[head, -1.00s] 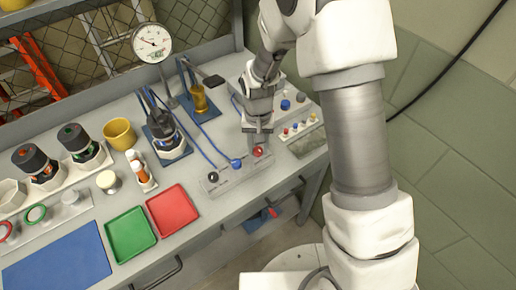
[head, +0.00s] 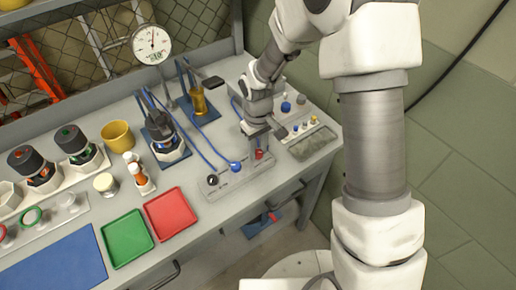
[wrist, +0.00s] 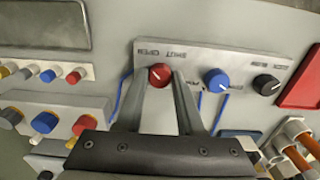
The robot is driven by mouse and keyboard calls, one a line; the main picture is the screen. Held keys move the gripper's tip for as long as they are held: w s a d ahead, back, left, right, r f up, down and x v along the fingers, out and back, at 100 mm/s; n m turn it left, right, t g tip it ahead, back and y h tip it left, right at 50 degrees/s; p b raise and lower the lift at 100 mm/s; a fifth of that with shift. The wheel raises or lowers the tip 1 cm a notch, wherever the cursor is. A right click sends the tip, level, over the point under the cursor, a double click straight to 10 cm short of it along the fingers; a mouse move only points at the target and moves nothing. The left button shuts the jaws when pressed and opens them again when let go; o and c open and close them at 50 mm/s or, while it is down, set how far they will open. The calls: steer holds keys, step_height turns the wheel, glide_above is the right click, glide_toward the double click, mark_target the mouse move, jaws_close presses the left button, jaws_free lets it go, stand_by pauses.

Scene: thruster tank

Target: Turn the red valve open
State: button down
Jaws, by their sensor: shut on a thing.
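The red valve (head: 259,154) is a round knob at the right end of a grey panel (head: 228,178) on the bench. In the wrist view the red knob (wrist: 159,75) carries a white pointer mark, below upside-down OPEN and SHUT labels. My gripper (head: 258,143) comes down on it from above. In the wrist view my gripper (wrist: 160,78) has one finger on each side of the knob, shut on it. The blue knob (head: 235,166) and black knob (head: 212,180) sit left of it on the same panel.
A round gauge (head: 152,44) stands at the back. A red tray (head: 170,213) and green tray (head: 128,237) lie left of the panel. A strip of small coloured knobs (head: 303,127) is close on the right. Blue cables (head: 212,147) run behind the panel.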

mark_target(258, 152)
stand_by(0.4)
steer(key=c, duration=0.5)
jaws_free()
step_height(258, 152, up, 18)
steer(key=shift+f+p, duration=0.25)
steer(key=shift+p, duration=0.3)
